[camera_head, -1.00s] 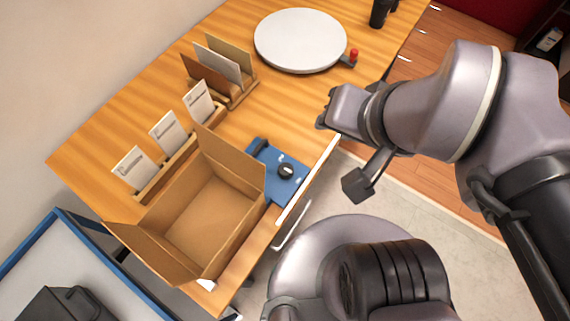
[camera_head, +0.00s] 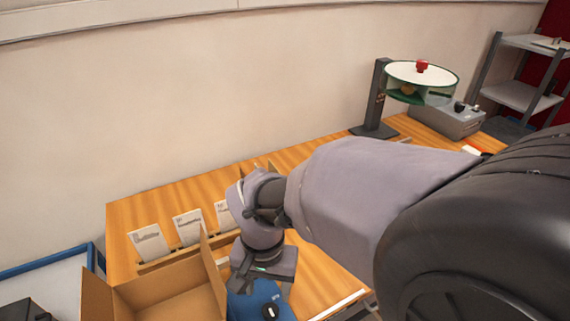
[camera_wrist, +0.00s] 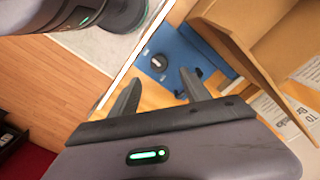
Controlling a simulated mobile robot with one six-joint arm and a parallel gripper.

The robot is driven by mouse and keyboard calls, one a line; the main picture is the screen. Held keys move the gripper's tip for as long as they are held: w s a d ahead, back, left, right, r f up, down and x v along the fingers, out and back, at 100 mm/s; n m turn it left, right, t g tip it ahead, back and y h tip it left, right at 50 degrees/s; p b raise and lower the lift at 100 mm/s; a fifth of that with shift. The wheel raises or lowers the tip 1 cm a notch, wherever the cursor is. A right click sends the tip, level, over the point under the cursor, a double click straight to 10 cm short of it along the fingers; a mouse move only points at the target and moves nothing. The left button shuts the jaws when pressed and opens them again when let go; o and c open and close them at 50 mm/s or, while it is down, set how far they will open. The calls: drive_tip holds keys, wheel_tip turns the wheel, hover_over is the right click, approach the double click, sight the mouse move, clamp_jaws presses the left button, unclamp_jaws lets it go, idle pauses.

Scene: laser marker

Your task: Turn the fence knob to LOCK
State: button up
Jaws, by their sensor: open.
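The blue fence plate (camera_head: 250,302) lies on the wooden table beside the open cardboard box and is partly hidden by my arm in the head view. Its round black knob (camera_head: 270,311) shows near the bottom edge. In the wrist view the blue plate (camera_wrist: 190,58) and the black knob (camera_wrist: 158,62) are ahead of my fingertips, with small white marks near the knob. I cannot read the marks or tell which setting the knob points to. My gripper (camera_wrist: 162,84) is open and empty, pointing toward the plate and apart from the knob. It also shows in the head view (camera_head: 262,272).
The cardboard box (camera_head: 165,295) stands close beside the plate. A rack with white cards (camera_head: 188,228) is behind it. A round green-and-white machine (camera_head: 420,80) on a dark stand and a grey box (camera_head: 450,118) are at the back right.

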sight(270, 309)
wheel_tip(270, 309, down, 9)
drive_tip(key=b, duration=0.3)
drive_tip(key=shift+d+f, duration=0.1)
clamp_jaws()
